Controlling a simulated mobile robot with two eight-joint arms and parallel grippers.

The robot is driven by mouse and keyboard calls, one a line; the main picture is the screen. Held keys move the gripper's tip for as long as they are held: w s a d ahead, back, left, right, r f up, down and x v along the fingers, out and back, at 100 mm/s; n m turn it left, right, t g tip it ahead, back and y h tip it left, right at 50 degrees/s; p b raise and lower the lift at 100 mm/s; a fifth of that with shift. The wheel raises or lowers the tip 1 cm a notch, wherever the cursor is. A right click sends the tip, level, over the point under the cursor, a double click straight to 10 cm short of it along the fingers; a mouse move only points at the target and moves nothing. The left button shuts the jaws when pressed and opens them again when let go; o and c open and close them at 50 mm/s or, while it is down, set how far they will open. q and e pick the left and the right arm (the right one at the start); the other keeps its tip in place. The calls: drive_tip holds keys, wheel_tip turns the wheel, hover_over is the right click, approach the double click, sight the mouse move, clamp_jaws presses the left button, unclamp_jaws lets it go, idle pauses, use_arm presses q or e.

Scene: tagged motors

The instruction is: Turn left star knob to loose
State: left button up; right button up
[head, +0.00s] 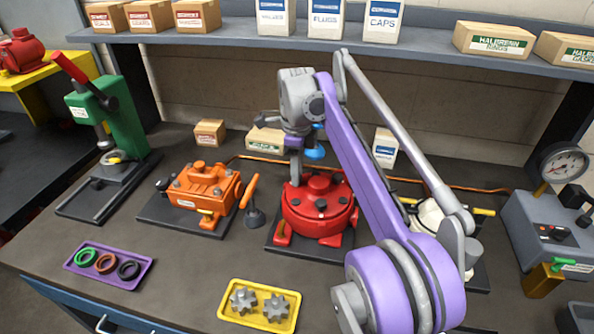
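A round red motor housing (318,205) stands on a dark base plate in the middle of the bench. Small dark knobs (321,204) show on its top and front; they are too small to tell which is the left star knob or how it is turned. My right gripper (295,180) points down at the left rear of the red housing, at the end of my purple arm. Its fingertips overlap the housing's left edge in the head view, and I cannot tell if they touch anything. Its opening is not clear. A blue part (315,153) shows beside it. My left gripper is not in view.
An orange motor (203,192) and a green press (98,112) stand to the left. A yellow tray (225,314) with grey gears and a purple tray (83,271) with rings lie in front. A gauge box (535,225) stands at right. A shelf (240,38) with boxes runs above.

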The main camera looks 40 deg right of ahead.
clamp_jaws()
